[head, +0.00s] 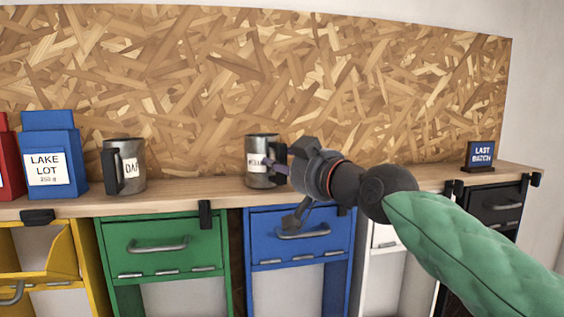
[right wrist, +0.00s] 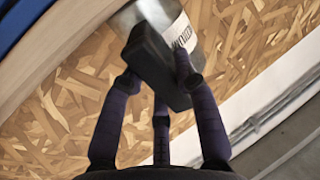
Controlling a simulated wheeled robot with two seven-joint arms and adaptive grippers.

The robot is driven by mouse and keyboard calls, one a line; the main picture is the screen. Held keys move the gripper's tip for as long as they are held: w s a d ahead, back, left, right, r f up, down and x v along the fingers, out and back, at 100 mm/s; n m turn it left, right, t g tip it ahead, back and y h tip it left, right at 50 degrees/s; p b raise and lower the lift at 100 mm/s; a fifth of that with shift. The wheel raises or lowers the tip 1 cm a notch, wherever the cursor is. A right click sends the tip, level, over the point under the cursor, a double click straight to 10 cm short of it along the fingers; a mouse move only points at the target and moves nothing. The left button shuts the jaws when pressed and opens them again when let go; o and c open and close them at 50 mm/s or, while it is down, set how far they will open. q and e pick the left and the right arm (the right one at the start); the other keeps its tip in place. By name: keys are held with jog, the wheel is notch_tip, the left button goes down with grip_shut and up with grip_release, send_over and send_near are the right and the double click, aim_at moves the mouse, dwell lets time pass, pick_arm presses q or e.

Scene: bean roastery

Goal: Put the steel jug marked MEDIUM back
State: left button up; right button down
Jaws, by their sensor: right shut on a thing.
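The steel jug with a label that reads in part as MEDIUM (head: 256,151) is upright at the wooden shelf, above the blue drawer. I cannot tell whether its base touches the shelf. My right gripper (head: 283,164) is shut on its black handle, on the jug's right side. In the right wrist view, the fingers (right wrist: 165,75) close around the dark handle (right wrist: 150,60), with the steel body (right wrist: 150,15) and part of the white label beyond. A second steel jug (head: 131,168), its label partly hidden and starting with DA, stands farther left. My left gripper is not in view.
The wooden shelf (head: 200,198) runs along a chipboard wall. A blue LAKE LOT bag (head: 62,135) and a red bag (head: 8,165) stand at the left. A LAST BATCH sign (head: 481,154) stands at the right. The shelf is clear between the two jugs.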

jog(key=c, duration=1)
grip_release()
jog(key=shift+o, duration=0.3)
jog(key=shift+s+d, duration=0.1)
jog(key=shift+r, duration=0.1)
jog(key=b+v, duration=0.3)
jog(key=v, duration=0.9)
jog(key=shift+b, duration=0.4)
